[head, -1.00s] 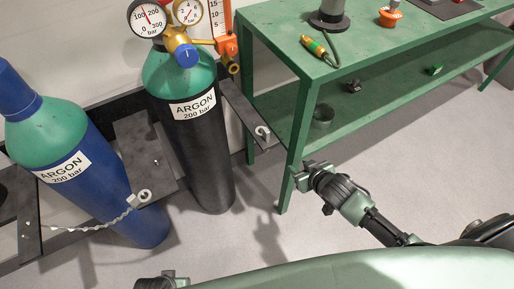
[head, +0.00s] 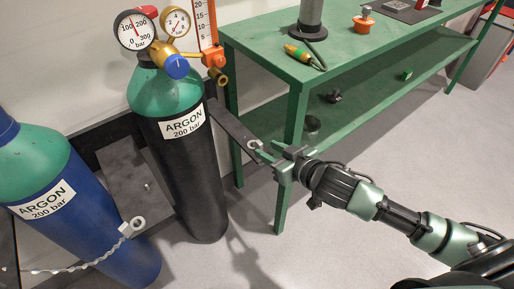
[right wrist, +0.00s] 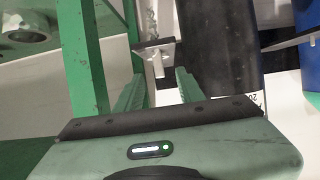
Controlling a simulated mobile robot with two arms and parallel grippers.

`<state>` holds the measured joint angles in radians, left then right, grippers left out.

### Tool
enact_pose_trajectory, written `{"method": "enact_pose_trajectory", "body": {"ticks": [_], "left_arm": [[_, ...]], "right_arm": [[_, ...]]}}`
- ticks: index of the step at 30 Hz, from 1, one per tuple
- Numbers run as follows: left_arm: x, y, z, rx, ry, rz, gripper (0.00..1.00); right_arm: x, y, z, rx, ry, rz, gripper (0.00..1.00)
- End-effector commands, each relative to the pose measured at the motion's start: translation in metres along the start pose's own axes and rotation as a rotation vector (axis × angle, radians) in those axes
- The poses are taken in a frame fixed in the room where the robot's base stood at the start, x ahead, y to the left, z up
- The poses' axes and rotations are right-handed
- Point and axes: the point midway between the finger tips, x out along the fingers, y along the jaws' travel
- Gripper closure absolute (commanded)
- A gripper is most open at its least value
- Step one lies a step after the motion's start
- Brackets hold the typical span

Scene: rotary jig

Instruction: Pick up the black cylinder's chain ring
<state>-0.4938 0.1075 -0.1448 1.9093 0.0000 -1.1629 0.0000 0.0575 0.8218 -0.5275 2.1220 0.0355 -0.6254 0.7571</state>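The black argon cylinder (head: 190,190) stands upright against the wall bracket. Its small pale chain ring (head: 254,145) sits at the end of the dark bracket arm beside the green bench. My right gripper (head: 279,157) is just right of the ring, its fingers pointing toward it. In the right wrist view, the two green fingers (right wrist: 160,88) are apart with nothing between them. The pale ring (right wrist: 157,62) shows just beyond their tips, roughly between them, seen nearly edge-on. Whether a finger touches it I cannot tell. My left gripper is not in view.
Open floor (head: 370,240) lies at the lower right.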

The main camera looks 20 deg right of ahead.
Motion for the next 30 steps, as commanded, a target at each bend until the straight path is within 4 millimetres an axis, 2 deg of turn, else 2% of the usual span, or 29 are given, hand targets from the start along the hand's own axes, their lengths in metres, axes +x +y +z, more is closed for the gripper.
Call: {"method": "enact_pose_trajectory", "body": {"ticks": [9, 12, 20, 23, 24, 25, 30], "left_arm": [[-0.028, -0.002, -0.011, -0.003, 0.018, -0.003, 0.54], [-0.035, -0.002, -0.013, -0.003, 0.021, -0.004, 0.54], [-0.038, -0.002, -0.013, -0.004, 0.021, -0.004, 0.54], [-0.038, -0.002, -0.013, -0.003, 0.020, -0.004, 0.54], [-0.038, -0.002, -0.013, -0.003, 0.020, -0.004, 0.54], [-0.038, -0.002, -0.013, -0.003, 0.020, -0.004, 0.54], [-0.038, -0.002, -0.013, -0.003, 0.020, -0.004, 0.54]], "right_arm": [[0.045, 0.001, -0.003, -0.001, 0.001, 0.001, 0.62], [0.054, 0.001, -0.003, -0.002, 0.000, 0.000, 0.62], [0.057, 0.001, -0.003, -0.002, -0.002, 0.001, 0.62], [0.057, 0.001, -0.003, -0.002, -0.002, 0.001, 0.84], [0.057, 0.001, -0.003, -0.002, -0.002, 0.001, 0.95], [0.057, 0.001, -0.003, -0.002, -0.002, 0.001, 1.00], [0.057, 0.001, -0.003, -0.002, -0.001, 0.001, 1.00]]}}
